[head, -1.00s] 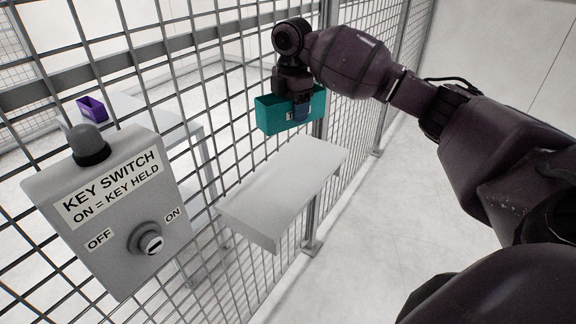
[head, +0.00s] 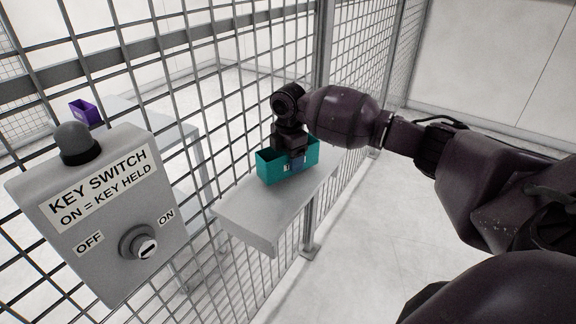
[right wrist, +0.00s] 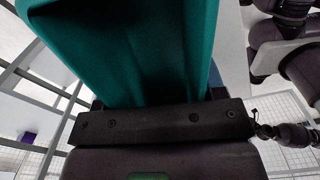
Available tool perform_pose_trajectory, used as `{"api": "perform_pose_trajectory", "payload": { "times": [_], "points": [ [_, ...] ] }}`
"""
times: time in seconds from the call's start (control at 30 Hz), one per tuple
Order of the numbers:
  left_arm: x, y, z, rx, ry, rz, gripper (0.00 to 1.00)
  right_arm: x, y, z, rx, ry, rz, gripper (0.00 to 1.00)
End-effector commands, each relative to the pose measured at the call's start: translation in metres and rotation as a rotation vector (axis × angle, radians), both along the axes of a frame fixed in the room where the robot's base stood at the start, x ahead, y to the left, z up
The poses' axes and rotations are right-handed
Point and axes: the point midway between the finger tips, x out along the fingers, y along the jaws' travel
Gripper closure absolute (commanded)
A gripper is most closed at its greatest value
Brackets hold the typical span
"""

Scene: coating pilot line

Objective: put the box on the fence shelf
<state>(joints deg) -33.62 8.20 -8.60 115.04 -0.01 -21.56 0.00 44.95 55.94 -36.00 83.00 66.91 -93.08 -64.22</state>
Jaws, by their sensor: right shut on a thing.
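A teal open-topped box (head: 273,168) is held by my right gripper (head: 296,163) in the head view. The gripper comes down from above and is shut on the box wall. The box is upright over the far part of the grey fence shelf (head: 247,215); I cannot tell whether its base touches the shelf. In the right wrist view the teal box (right wrist: 130,50) fills the middle, close to the gripper, and the fingertips are hidden. My left gripper is not in view.
A grey key switch box (head: 95,215) with a dark dome stands at the left front. The mesh fence (head: 235,90) runs behind the shelf. A purple bin (head: 84,112) sits on a table (head: 150,122) beyond the fence. The shelf's near end is bare.

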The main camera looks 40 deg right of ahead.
Motion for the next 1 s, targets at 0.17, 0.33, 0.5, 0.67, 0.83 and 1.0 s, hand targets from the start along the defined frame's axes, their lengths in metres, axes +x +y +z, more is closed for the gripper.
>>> {"api": "perform_pose_trajectory", "payload": {
  "times": [0.17, 0.33, 0.5, 0.67, 0.83, 1.0],
  "points": [
    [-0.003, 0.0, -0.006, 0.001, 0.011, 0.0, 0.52, 0.0, 0.0, -0.024, 0.001, 0.001, 0.001, 0.63],
    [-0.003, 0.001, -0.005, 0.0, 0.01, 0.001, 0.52, 0.0, 0.0, -0.024, 0.0, 0.0, 0.001, 0.63],
    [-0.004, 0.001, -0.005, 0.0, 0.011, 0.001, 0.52, 0.0, 0.0, -0.025, 0.0, 0.0, 0.001, 0.63],
    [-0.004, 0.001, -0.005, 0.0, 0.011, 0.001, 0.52, 0.0, 0.0, -0.026, 0.0, 0.001, 0.001, 0.17],
    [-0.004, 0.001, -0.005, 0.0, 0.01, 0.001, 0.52, 0.0, 0.0, -0.026, 0.0, 0.001, 0.001, 0.11],
    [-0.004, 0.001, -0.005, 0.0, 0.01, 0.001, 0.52, 0.0, 0.0, -0.025, 0.0, 0.0, 0.001, 0.11]
  ]
}}
